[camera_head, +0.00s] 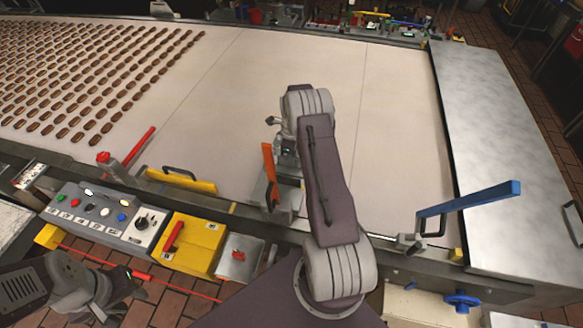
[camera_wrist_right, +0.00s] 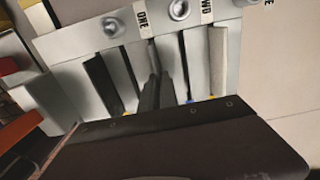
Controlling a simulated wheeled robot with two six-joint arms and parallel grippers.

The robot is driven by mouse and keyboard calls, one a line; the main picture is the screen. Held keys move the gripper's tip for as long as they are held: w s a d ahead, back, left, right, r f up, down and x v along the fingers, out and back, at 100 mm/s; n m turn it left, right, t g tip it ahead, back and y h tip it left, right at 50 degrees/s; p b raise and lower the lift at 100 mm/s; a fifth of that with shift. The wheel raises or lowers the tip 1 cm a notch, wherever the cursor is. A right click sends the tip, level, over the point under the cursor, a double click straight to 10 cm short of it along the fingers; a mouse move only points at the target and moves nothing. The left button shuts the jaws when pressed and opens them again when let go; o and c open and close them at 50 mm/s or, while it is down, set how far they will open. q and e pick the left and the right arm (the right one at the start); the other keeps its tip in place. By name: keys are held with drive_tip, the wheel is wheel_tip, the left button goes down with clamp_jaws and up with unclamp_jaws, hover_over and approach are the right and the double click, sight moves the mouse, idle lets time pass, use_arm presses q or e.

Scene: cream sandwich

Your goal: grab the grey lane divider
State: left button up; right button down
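In the right wrist view a pale grey holder (camera_wrist_right: 95,42) carries labels reading ONE and what looks like TWO, each beside a round knob. Below the labels are upright strips, some dark, and a light grey strip (camera_wrist_right: 219,60) under the second label. I cannot tell for sure which strip is the grey lane divider. My right gripper (camera_wrist_right: 152,92) seems to be the dark pair in the middle, close to the strips; its opening is unclear. In the head view my right wrist is over the conveyor's near edge beside an orange piece (camera_head: 269,162). My left gripper (camera_head: 112,296) is at the lower left.
The pale conveyor belt (camera_head: 390,120) is bare in the middle, with rows of brown biscuits (camera_head: 75,85) at left. A red lever (camera_head: 138,146), a yellow bar (camera_head: 180,181), a button panel (camera_head: 105,215) and a blue-handled lever (camera_head: 470,198) line the near edge.

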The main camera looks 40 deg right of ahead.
idle(0.8)
drive_tip(key=shift+r, duration=0.35)
wheel_tip(320, 180, up, 9)
drive_tip(key=b, duration=0.2)
drive_tip(key=shift+r+b, duration=0.2)
drive_tip(key=shift+b, duration=0.15)
